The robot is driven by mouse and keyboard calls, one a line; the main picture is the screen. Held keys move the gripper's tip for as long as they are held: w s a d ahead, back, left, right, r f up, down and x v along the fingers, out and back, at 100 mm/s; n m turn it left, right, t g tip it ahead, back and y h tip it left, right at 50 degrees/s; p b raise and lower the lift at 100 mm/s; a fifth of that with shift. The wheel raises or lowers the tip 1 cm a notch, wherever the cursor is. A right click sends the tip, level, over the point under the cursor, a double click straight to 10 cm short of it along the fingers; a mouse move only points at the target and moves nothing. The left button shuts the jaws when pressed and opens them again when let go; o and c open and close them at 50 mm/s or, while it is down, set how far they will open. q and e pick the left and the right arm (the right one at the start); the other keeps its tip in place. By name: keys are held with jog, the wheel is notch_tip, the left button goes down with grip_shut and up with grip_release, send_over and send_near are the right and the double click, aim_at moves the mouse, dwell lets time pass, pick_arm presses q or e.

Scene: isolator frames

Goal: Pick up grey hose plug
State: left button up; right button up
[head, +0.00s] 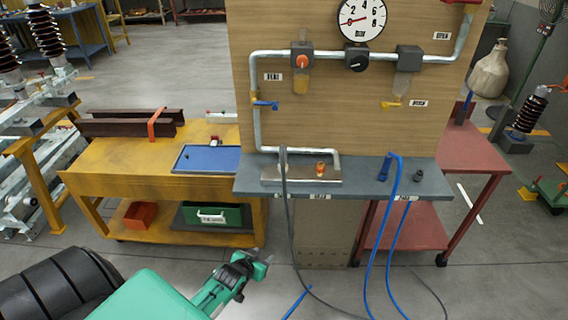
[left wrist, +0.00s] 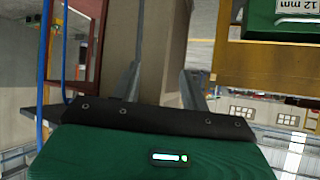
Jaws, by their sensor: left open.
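A grey hose (head: 288,215) rises from the floor past the front edge of the grey shelf (head: 350,180). Its upper end stands at the left part of the shelf, near a metal block; the plug there is too small to make out clearly. My left gripper (head: 263,261) is open and empty, low in front of the shelf and to the lower left of the hose. In the left wrist view the spread fingers (left wrist: 160,84) have nothing between them, and I cannot make out the grey plug there. My right gripper is not in view.
Blue hoses (head: 371,255) hang from the shelf's right part to the floor. A yellow workbench (head: 120,183) with a green case (head: 212,225) below stands left. A red trolley (head: 478,150) stands right. Pipes and a gauge (head: 360,17) are on the board above.

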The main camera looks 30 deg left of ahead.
pick_arm(q)
jog(key=w+a+r+t+b, duration=0.1)
jog(key=w+r+t, duration=0.1)
jog(key=r, duration=0.5)
jog(key=w+a+r+t, duration=0.1)
jog(key=w+r, duration=0.1)
jog(key=r, duration=0.4)
jog(key=t+b, duration=0.2)
jog(key=t, duration=0.1)
send_near(281, 156)
jog(key=shift+t, duration=0.3)
jog(key=w, duration=0.1)
jog(key=w+p, duration=0.1)
jog(key=w, duration=0.1)
jog(key=w+a, duration=0.1)
jog(key=w, duration=0.1)
jog(key=shift+w+f+p, duration=0.15)
jog(key=shift+f+p, duration=0.05)
jog(key=shift+p, duration=0.1)
jog(key=shift+w+r, duration=0.1)
jog(key=shift+w, duration=0.6)
jog(key=w+p, duration=0.1)
jog(key=w, duration=0.2)
jog(key=shift+w+d, duration=0.15)
jog(key=shift+w, duration=0.6)
grip_shut()
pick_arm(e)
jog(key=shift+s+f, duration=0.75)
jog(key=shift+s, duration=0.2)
